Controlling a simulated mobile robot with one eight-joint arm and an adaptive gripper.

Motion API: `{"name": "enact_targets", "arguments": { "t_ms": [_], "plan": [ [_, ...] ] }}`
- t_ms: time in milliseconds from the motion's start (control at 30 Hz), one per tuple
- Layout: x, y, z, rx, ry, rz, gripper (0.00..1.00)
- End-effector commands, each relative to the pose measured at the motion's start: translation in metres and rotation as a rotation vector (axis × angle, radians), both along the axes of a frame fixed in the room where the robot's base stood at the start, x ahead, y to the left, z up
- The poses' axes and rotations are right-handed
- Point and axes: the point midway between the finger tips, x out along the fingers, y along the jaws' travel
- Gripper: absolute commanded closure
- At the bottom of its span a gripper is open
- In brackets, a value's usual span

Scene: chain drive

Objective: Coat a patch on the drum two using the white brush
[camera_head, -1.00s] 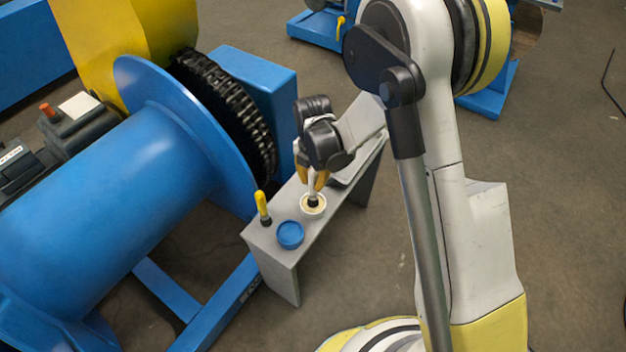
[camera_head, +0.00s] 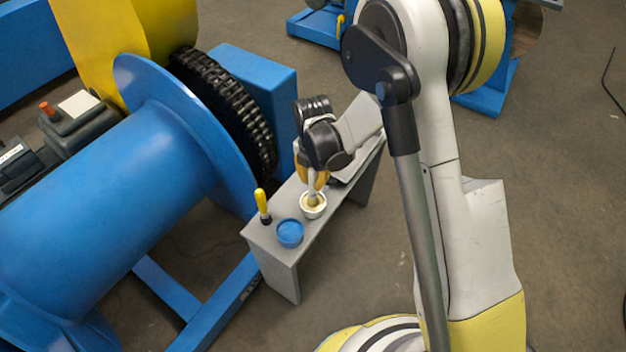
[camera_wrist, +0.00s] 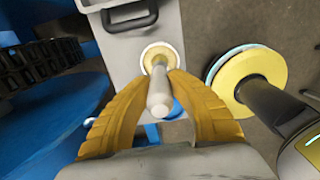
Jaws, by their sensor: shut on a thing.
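My gripper (camera_head: 312,180) is shut on the white brush (camera_wrist: 160,100), its yellow fingers on both sides of the pale handle. The brush points down, its tip inside the white pot (camera_head: 305,211) of cream-coloured contents on the grey bench; the pot also shows in the wrist view (camera_wrist: 175,58). The bristles are inside the pot; how deep I cannot tell. A large blue drum (camera_head: 110,190) with a wide flange lies left of the bench. Another machine stands in the back; no label tells me which drum is two.
On the grey bench (camera_head: 285,252), a blue pot (camera_head: 290,234) and an upright yellow-handled brush (camera_head: 263,205) stand close to my gripper. A grey tray (camera_wrist: 88,4) is behind. A black chain (camera_head: 228,105) runs beside the flange.

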Motion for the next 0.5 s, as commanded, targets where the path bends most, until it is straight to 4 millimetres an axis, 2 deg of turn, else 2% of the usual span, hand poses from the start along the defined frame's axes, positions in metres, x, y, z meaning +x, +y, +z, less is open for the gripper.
{"name": "enact_targets", "arguments": {
  "t_ms": [367, 500],
  "plan": [
    [-0.0003, 0.0001, -0.0007, 0.001, 0.001, 0.000, 1.00],
    [-0.0004, 0.0000, 0.0045, 0.001, 0.001, 0.000, 1.00]
  ]
}}
